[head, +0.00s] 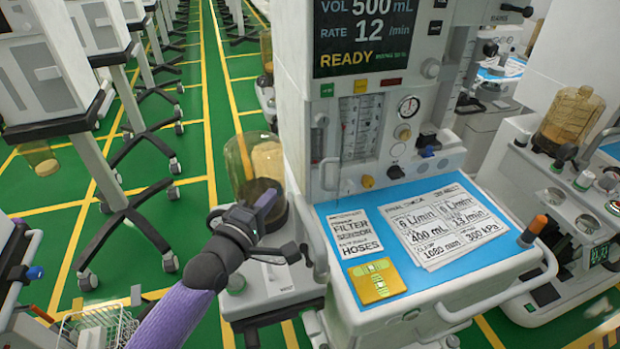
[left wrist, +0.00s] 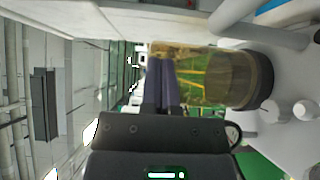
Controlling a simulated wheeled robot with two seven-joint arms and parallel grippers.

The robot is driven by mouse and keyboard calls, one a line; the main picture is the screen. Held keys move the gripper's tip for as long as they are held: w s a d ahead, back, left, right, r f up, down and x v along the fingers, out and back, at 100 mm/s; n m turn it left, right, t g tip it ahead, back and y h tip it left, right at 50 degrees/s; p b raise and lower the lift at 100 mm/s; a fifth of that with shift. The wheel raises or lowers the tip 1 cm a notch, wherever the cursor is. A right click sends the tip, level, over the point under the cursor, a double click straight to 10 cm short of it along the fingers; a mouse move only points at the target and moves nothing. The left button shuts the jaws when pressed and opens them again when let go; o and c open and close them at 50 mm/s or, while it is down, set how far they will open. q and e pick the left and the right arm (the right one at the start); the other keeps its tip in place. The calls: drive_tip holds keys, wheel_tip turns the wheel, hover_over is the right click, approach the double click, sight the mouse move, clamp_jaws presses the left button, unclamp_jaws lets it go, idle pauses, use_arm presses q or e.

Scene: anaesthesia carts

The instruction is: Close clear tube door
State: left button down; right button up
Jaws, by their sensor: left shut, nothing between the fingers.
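The upright white cart column carries a panel of clear flow tubes (head: 360,126) under the dark display. A pale handle (head: 329,174) stands at the panel's lower left. I cannot make out the clear door's edges or how far it stands open. My left gripper (head: 266,199) is left of the column, below and left of the handle and apart from the tubes. It is in front of an amber canister (head: 252,160). In the left wrist view its fingers (left wrist: 164,82) are together and empty, with the canister (left wrist: 215,78) beyond them. My right gripper is not in view.
A blue worktop (head: 420,262) with printed sheets and a yellow pad (head: 377,281) lies below the panel. A white rail (head: 500,290) runs along its front right. Other carts stand left and right. Green floor is open between the rows.

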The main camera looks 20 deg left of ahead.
use_arm(q)
drive_tip(key=w+d, duration=0.1)
drive_tip(key=w, duration=0.1)
drive_tip(key=w+d+b, duration=0.1)
drive_tip(key=w, duration=0.2)
drive_tip(key=w+d, duration=0.2)
drive_tip(key=shift+w+d, duration=0.1)
drive_tip(key=shift+w, duration=0.25)
drive_tip(key=shift+d+f, duration=0.15)
drive_tip(key=shift+d, duration=0.45)
drive_tip(key=shift+d, duration=0.15)
